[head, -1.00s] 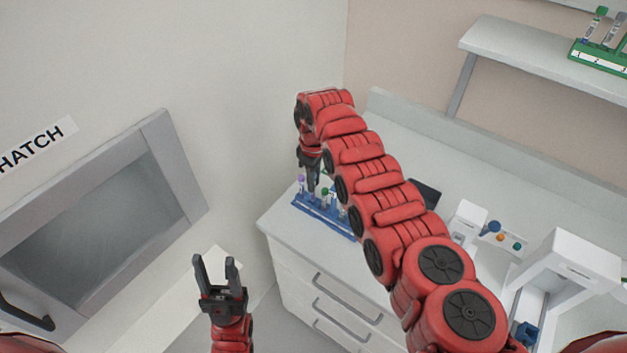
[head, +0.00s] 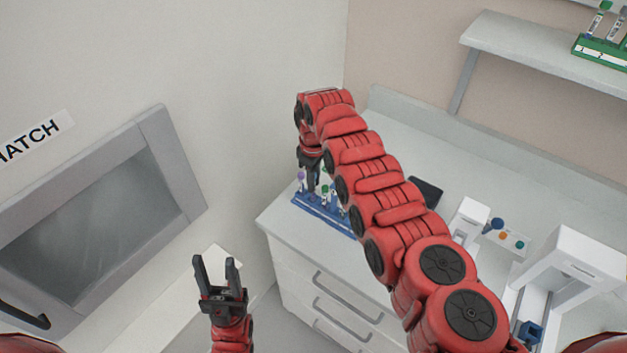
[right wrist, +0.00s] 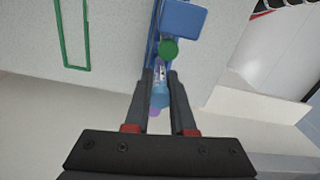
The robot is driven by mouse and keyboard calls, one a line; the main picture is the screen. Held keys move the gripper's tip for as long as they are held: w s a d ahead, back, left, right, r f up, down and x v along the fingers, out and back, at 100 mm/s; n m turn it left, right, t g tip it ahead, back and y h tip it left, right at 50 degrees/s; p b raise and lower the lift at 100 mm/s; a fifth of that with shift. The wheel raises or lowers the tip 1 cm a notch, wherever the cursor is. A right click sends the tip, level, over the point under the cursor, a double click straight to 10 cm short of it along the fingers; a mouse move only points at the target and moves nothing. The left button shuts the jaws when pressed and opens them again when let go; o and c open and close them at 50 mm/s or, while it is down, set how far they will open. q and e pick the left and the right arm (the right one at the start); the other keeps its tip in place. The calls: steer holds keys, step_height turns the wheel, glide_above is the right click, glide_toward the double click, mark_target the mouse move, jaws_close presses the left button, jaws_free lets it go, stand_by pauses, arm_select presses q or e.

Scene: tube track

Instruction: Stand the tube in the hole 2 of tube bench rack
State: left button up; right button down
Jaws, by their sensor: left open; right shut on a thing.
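The blue tube bench rack (head: 322,213) stands at the near left end of the white counter. It holds several tubes, among them a purple-capped tube (head: 300,176) and a green-capped tube (head: 325,190). My right gripper (head: 312,186) points down over the rack. In the right wrist view its fingers (right wrist: 160,76) are shut on a clear tube (right wrist: 160,88), just behind a green cap (right wrist: 168,49). A purple cap (right wrist: 154,112) shows between the fingers. The held tube's lower end and the hole numbers cannot be made out. My left gripper (head: 215,262) is open and empty, away from the counter.
A dark flat object (head: 427,193) and white devices (head: 572,275) stand further right on the counter. A green rack (head: 603,52) with tubes is on the wall shelf (head: 545,55). The hatch (head: 100,215) is in the left wall. A green outline (right wrist: 73,35) marks the counter.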

steer(key=shift+f, duration=0.15)
steer(key=shift+f+b, duration=0.45)
steer(key=shift+b, duration=0.25)
steer(key=shift+f, duration=0.1)
steer(key=c, duration=0.7)
jaws_free()
step_height(320, 180, up, 12)
steer(key=b, duration=0.3)
steer(key=shift+b, duration=0.3)
step_height(320, 180, up, 6)
steer(key=p, duration=0.5)
steer(key=shift+d+f, duration=0.1)
steer(key=shift+f, duration=0.1)
